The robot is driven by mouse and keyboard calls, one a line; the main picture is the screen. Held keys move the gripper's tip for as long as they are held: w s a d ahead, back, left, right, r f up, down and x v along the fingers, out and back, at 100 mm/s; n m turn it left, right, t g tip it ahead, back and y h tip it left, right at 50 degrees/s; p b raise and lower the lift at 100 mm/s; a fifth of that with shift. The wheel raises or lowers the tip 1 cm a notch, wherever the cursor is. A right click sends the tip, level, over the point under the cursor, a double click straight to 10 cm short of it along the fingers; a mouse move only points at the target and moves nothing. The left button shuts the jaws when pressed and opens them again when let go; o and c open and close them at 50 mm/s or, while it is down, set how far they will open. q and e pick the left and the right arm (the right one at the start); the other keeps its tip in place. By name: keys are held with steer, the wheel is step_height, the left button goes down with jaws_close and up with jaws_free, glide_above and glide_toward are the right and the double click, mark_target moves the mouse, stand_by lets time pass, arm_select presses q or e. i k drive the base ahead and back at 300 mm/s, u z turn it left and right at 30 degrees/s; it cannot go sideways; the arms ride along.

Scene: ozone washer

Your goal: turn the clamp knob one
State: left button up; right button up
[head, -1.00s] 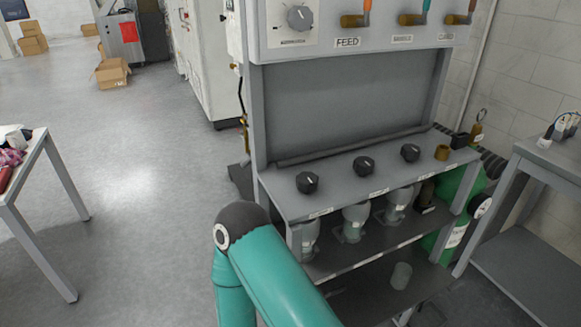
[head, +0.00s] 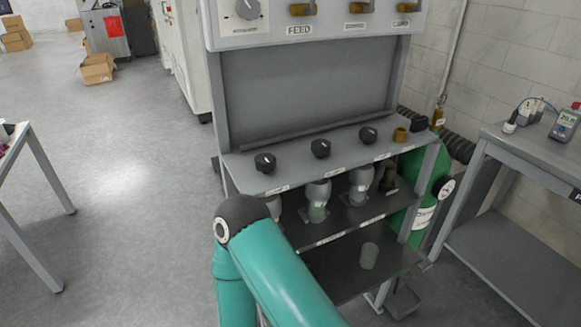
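Each has a pale mark on top. The shelf-edge labels are too small to read, so I cannot tell which knob is number one. Glass vessels (head: 317,200) sit below the knobs, the left one partly hidden by my teal arm. That arm rises from the bottom of the head view and bends left of the vessels. Neither gripper is in view.
The upper panel has a dial (head: 248,9) and valves above a FEED label (head: 299,30). A green cylinder (head: 424,215) stands right of the stand. A grey bench (head: 535,150) is at right, a table (head: 22,140) at left. The floor between stand and left table is clear.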

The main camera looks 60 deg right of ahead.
mark_target(264, 162)
steer(key=k, duration=0.95)
steer(key=z, duration=0.2)
steer(key=i, duration=0.75)
steer(key=z, duration=0.45)
